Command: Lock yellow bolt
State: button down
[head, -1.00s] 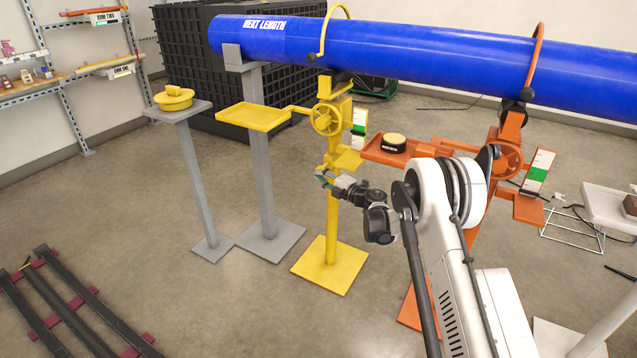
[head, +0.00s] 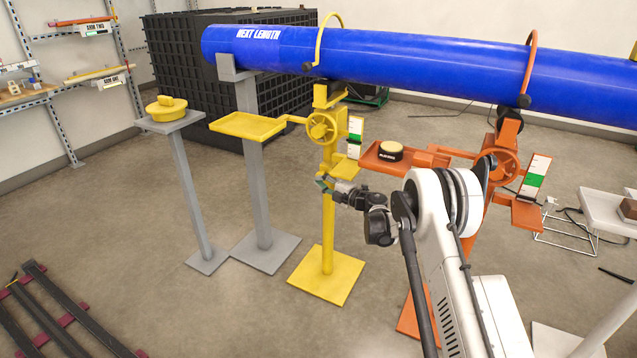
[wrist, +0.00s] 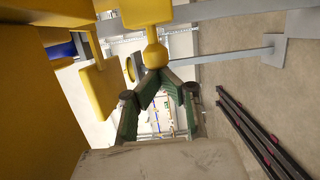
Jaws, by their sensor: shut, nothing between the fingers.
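The yellow stand (head: 327,230) carries a yellow handwheel (head: 321,128) and a white-and-green scale plate (head: 355,133). My gripper (head: 323,184) is at the stand's post, below the handwheel. In the wrist view a round yellow knob (wrist: 155,56) on a yellow block (wrist: 147,12) sits directly beyond the tips of my gripper (wrist: 159,74). I take this knob for the yellow bolt. The green fingers are shut with nothing held; the tips are at the knob, and I cannot tell whether they touch it. In the head view the knob is too small to make out.
The blue pipe (head: 430,63) lies above, across the stands. A yellow tray (head: 248,125) is left of the handwheel. The orange stand (head: 498,180) is to the right. In the wrist view large yellow parts (wrist: 30,90) crowd the left side. Open floor (head: 150,275) lies front left.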

jog(key=s+d+p, duration=0.2)
jog(key=s+d, duration=0.4)
jog(key=s, duration=0.4)
jog(key=shift+a, duration=0.1)
